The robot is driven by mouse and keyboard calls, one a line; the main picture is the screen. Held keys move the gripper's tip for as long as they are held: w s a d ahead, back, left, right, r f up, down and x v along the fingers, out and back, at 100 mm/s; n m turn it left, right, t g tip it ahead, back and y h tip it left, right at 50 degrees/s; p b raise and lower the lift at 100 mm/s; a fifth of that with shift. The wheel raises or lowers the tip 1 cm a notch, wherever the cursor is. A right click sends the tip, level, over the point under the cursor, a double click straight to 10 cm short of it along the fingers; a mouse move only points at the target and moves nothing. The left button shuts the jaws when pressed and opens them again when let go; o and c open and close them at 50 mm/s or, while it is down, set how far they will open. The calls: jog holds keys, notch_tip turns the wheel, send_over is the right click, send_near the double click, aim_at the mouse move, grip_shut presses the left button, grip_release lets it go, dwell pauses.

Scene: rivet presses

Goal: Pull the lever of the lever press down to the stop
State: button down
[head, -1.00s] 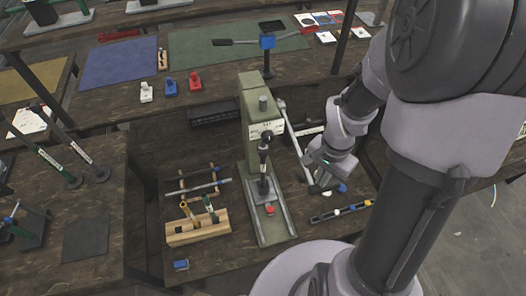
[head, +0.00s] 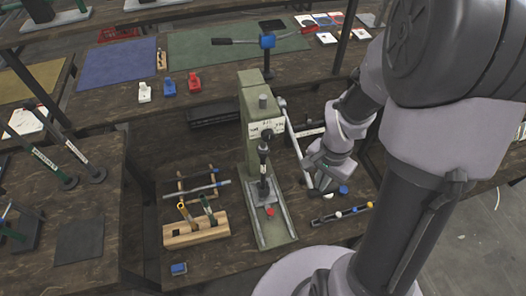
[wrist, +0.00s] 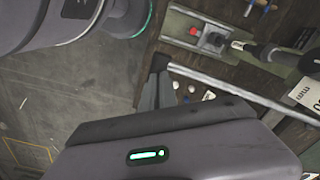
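In the wrist view the lever (wrist: 225,94) crosses to a dark end by my fingers. My gripper (head: 316,190) is low at the lever's lower end; its dark fingers also show in the wrist view (wrist: 154,85). Whether they close around the lever or only touch it is unclear.
A wooden block with tools (head: 197,230) stands left of the press, with a small blue item (head: 179,269) in front.

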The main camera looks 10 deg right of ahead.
jog(key=shift+w+f, duration=0.15)
jog(key=shift+f, duration=0.35)
jog(key=shift+w+f+b, duration=0.25)
jog(key=shift+f+b, duration=0.6)
jog(key=shift+b, duration=0.25)
